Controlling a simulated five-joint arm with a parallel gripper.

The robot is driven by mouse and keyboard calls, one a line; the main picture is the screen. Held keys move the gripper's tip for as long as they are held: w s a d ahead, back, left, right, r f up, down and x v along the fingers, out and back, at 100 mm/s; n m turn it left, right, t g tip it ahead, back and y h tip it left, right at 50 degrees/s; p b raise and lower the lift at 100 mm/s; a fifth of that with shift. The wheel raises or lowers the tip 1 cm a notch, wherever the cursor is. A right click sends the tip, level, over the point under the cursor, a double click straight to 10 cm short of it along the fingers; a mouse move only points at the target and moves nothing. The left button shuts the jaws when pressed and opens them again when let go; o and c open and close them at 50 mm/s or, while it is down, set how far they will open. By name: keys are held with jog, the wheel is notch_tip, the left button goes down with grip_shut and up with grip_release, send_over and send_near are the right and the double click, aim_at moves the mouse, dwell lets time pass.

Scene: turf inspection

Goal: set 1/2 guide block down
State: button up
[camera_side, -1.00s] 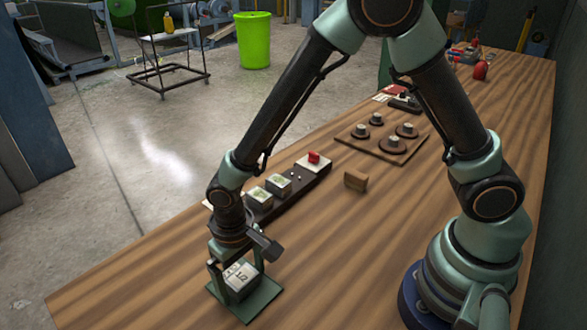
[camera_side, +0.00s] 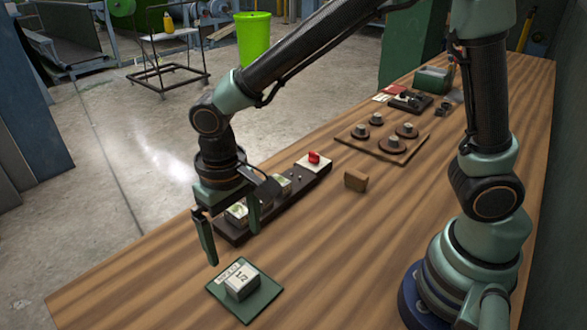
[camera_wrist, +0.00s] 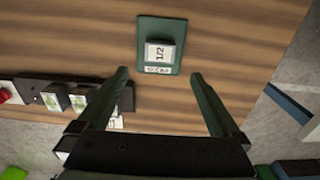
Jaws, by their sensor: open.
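The guide block (camera_side: 241,281), marked 1/2, sits on a green square pad (camera_side: 259,303) near the front left of the bench. In the wrist view the block (camera_wrist: 160,53) lies on the green pad (camera_wrist: 150,27), beyond my fingertips. My gripper (camera_side: 233,246) is open and empty, above and behind the block in the side view. Its two fingers (camera_wrist: 160,76) are spread wide in the wrist view, with nothing between them. The block touches neither finger.
A dark rail (camera_side: 272,208) with blocks and a red knob (camera_side: 314,158) lies behind my gripper. A brown wooden block (camera_side: 355,180) stands to its right. A board with round pegs (camera_side: 384,149) is further back. The bench's left edge is close to the pad.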

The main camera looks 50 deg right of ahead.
jog(key=s+d+r+t, duration=0.1)
jog(key=d+r+t, duration=0.1)
jog(key=d+r, duration=0.4)
jog(key=s+d+r+t, duration=0.2)
jog(key=d+r, duration=0.4)
jog(key=d, duration=0.8)
jog(key=shift+s+d+r+t, duration=0.25)
jog(key=shift+t, duration=0.55)
